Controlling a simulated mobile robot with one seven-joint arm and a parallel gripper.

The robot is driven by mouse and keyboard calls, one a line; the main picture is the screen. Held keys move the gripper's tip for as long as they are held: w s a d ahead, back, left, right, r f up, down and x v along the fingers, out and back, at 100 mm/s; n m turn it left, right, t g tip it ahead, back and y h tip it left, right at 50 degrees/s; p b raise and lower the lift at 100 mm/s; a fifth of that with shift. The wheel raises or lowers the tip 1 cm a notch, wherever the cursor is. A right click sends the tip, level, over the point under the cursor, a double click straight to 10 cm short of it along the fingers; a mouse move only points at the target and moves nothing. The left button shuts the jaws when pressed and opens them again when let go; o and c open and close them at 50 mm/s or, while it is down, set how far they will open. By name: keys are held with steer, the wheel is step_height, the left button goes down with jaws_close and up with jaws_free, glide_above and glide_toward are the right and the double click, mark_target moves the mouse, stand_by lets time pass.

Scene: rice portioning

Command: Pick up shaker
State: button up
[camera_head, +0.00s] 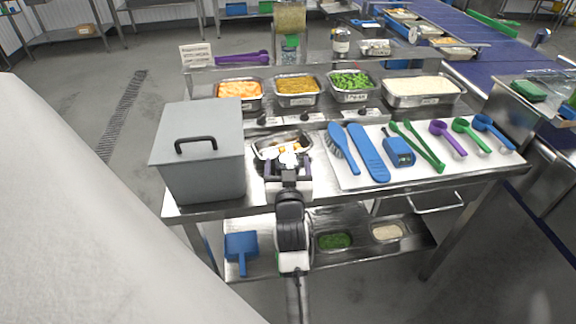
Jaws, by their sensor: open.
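A small pale jar with a dark top and a label, which looks like the shaker (341,41), stands upright on the raised back shelf, right of centre. My gripper (287,161) is open at the front edge of the steel table, well short of the back shelf and apart from both containers. It partly covers a metal tray (297,140) with orange and white pieces in it. I cannot see anything held between the fingers.
A large grey lidded box (200,150) stands close left of my gripper. A white board (350,180) with brushes, tongs and scoops lies to the right. Several food pans, including one of green vegetables (350,82), stand between my gripper and the back shelf (400,57).

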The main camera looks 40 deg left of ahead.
steer(key=shift+s+d, duration=0.1)
steer(key=shift+c, duration=0.9)
steer(key=c, duration=0.9)
steer(key=shift+r, duration=0.1)
steer(key=shift+c, duration=0.2)
